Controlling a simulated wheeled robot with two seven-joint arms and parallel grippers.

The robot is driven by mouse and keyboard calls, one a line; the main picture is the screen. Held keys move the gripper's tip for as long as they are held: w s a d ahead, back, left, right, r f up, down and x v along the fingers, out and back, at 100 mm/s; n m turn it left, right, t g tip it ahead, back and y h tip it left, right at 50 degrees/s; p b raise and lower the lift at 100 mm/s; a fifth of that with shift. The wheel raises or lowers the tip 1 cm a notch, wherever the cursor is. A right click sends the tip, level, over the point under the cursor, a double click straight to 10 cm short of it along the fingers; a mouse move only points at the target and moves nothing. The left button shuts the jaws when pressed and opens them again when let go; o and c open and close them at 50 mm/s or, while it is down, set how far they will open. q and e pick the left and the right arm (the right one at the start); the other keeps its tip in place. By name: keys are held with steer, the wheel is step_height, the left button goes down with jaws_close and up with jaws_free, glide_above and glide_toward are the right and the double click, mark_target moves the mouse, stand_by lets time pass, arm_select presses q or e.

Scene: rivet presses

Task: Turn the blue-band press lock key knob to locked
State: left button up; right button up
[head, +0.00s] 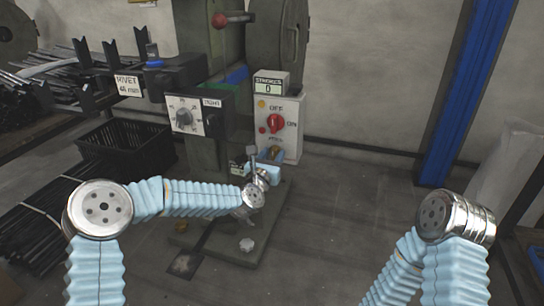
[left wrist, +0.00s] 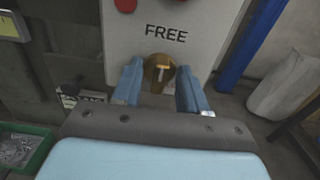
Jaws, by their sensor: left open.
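The lock key knob (left wrist: 159,69) is a round brass piece with a pale upright bar, below the word FREE on the white control box (left wrist: 200,20). The bar points up toward FREE. My left gripper (head: 272,163) is at the box's lower edge. In the left wrist view its two blue fingers (left wrist: 159,88) are open, one on each side of the knob; I cannot tell whether they touch it. My right gripper is out of view.
A red selector (head: 275,123) sits above on the box. A dial panel (head: 198,115) and a red ball lever (head: 220,21) are to its left. A black crate (head: 125,147) stands at left. A blue post (head: 465,95) rises at right. Floor between box and post is clear.

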arm_select(q)
jaws_close()
